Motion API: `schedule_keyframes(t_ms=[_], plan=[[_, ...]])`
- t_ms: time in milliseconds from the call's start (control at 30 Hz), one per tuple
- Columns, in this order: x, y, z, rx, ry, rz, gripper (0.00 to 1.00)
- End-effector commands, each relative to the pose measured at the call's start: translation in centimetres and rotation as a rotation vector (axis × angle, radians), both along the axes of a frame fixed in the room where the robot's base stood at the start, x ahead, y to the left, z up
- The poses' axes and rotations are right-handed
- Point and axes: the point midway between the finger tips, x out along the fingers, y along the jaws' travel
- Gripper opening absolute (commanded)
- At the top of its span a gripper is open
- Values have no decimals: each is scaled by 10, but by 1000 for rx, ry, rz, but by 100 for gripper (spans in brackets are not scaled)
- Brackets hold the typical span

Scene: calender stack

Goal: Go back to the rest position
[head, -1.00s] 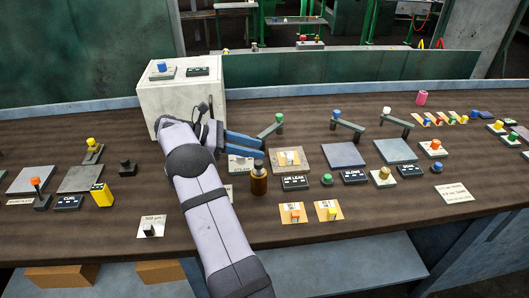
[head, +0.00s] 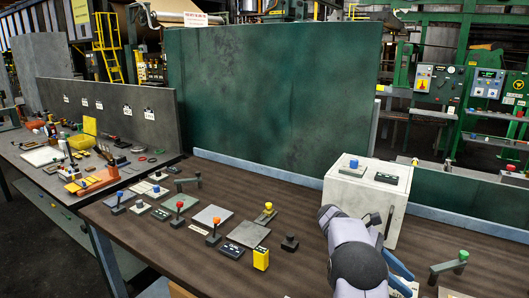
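My gripper (head: 406,281) shows at the lower right in the head view, in front of the white box and to its lower right. Its two blue fingers are apart, with a gap between them and nothing seen in it. My pale arm comes up from the bottom edge, and its lower part is cut off by the frame.
The white box (head: 362,204) stands on the brown console (head: 320,262) close behind my arm. Left of my arm are a yellow block (head: 261,259), a black knob (head: 289,243) and several levers and plates. A green-topped lever (head: 449,264) stands right of my gripper. A tall green panel (head: 270,100) rises behind.

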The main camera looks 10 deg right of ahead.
Motion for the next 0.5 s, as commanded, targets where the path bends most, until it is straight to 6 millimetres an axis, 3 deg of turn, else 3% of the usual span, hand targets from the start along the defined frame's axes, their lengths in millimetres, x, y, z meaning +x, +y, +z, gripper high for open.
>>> schedule_keyframes(t_ms=[33, 267, 500], plan=[[1, 17, 6, 25, -53, 7, 34], [-12, 114, -3, 175, -338, -57, 34], [-52, 217, -10, 324, -596, -239, 34]])
